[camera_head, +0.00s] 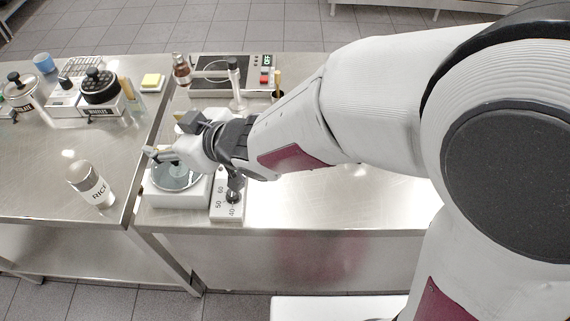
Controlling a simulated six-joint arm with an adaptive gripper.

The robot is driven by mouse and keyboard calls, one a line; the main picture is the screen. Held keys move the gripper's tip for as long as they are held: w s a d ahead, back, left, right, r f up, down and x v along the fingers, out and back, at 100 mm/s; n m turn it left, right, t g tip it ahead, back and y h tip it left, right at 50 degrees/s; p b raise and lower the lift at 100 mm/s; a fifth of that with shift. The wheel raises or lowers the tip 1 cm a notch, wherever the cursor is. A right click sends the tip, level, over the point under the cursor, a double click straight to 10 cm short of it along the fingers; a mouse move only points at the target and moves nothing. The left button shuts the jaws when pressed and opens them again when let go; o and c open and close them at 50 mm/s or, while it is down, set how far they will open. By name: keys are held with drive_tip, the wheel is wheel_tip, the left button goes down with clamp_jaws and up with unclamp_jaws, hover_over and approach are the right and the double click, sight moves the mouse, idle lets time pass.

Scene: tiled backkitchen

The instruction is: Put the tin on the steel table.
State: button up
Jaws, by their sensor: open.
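A pale canister with a grey lid, labelled RICE (92,186), appears to stand upright near the front right of the left steel table (40,175). I cannot tell for sure that it is the tin; no other thing is clearly one. My gripper (157,157) is open over the round plate of a white scale-like device (180,198) on the right steel-topped counter (330,205). Its fingers point left, towards the gap between the tables. I see nothing held, but my wrist hides part of the area behind it. The canister is left of and below my gripper, apart from it.
A dial box (228,203) is beside the scale-like device. A hob (222,72), a brown bottle (181,69) and a burette-like stand (236,85) are behind my arm.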

drive_tip(key=w+d+r+m+t+h, duration=0.1)
drive_tip(key=d+r+m+h, duration=0.25)
drive_tip(key=d, duration=0.95)
drive_tip(key=w+d+r+m+t+h, duration=0.2)
drive_tip(key=d+m+h, duration=0.15)
drive_tip(key=d, duration=0.95)
drive_tip(key=s+d+m+g+h, duration=0.3)
drive_tip(key=s+d+m+g, duration=0.1)
drive_tip(key=s+d, duration=1)
drive_tip(key=s+f+m, duration=0.1)
drive_tip(key=s, duration=0.3)
drive_tip(key=shift+s+m, duration=0.2)
drive_tip(key=shift+m, duration=0.1)
